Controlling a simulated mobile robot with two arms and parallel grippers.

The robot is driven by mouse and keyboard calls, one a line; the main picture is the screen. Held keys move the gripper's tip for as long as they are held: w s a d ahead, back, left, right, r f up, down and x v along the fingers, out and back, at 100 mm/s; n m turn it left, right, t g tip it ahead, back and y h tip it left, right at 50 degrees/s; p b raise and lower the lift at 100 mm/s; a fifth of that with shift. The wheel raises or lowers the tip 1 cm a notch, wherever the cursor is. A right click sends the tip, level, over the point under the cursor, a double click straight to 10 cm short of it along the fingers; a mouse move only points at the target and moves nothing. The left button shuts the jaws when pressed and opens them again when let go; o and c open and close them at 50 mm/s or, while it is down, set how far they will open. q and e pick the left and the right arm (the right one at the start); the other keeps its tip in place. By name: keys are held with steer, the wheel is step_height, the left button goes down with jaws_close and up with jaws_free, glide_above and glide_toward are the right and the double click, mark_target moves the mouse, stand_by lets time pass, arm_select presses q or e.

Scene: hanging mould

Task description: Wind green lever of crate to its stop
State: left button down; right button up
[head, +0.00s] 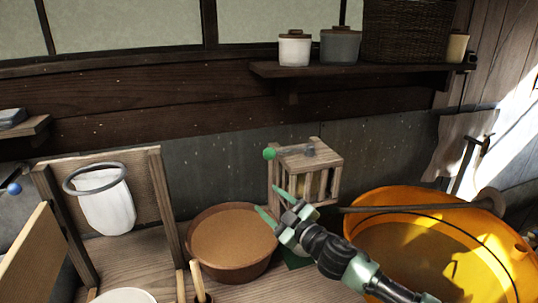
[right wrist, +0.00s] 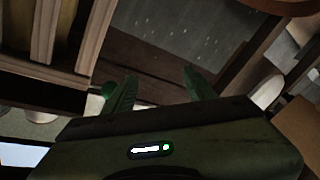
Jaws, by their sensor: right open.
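The slatted wooden crate (head: 328,162) stands against the back wall, right of the middle in the head view. On its top a grey lever turns about a hub (head: 310,149). The lever's green ball knob (head: 269,153) sticks out past the crate's left edge. My right gripper (head: 272,205) is open and empty, in front of the crate and below the knob, apart from it. In the right wrist view the open fingers (right wrist: 158,92) show, with crate slats (right wrist: 60,40) at upper left. A rounded green shape beside one finger may be the knob; I cannot tell. My left gripper is not in view.
A brown round tub (head: 232,268) stands left of the crate. A large orange tub (head: 440,215) with a long wooden handle across it stands right. A shelf (head: 400,69) with jars hangs above. A white bag in a ring (head: 108,205) hangs at left.

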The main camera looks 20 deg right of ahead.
mark_target(270, 154)
steer(key=w+d+r+n+g+y, duration=0.35)
steer(key=d+r+n, duration=0.35)
steer(key=r, duration=0.3)
steer(key=shift+t+y, duration=0.35)
steer(key=x, duration=0.2)
steer(key=p+x, duration=0.1)
steer(key=x, duration=0.2)
steer(key=p+x, duration=0.1)
steer(key=x, duration=0.2)
steer(key=shift+d+f, duration=0.1)
steer(key=shift+f, duration=0.25)
jaws_close()
